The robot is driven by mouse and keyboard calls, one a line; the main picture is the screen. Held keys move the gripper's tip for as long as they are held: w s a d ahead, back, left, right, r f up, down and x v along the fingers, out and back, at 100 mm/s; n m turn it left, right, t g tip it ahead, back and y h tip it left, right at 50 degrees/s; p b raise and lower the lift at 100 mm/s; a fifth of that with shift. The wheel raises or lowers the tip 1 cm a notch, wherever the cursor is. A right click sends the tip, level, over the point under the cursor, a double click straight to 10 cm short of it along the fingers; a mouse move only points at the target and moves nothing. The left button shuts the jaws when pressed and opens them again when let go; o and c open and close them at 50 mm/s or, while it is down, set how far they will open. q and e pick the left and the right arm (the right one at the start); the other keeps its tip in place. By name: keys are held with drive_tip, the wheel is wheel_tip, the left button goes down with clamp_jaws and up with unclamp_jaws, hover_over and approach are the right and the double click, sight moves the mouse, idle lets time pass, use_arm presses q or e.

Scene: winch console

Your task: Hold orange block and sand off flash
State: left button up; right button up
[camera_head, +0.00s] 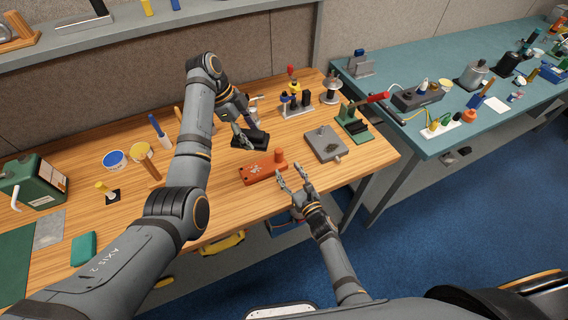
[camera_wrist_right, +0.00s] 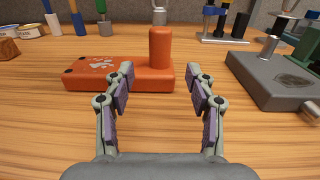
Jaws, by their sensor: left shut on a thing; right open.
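The orange block (camera_head: 258,169) lies flat on the wooden bench, with an upright orange post at its right end. Pale rough patches mark its top; they also show on the orange block in the right wrist view (camera_wrist_right: 110,76). My left gripper (camera_head: 248,130) is shut on a dark block (camera_head: 252,140) behind the orange block. The dark block is not seen in the right wrist view and seems to be held above the bench. My right gripper (camera_head: 291,175) is open and empty in front of the post, which appears between its fingertips in the right wrist view (camera_wrist_right: 161,72).
A grey plate with a knob (camera_head: 326,144) lies right of the orange block. A green stand with a red handle (camera_head: 352,121) and a tool rack (camera_head: 296,106) stand behind. Tins and handled tools sit left. The bench's front middle is clear.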

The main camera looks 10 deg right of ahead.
sight(281, 159)
drive_tip(key=x, duration=0.6)
drive_tip(key=shift+w, duration=0.3)
clamp_jaws()
idle(0.5)
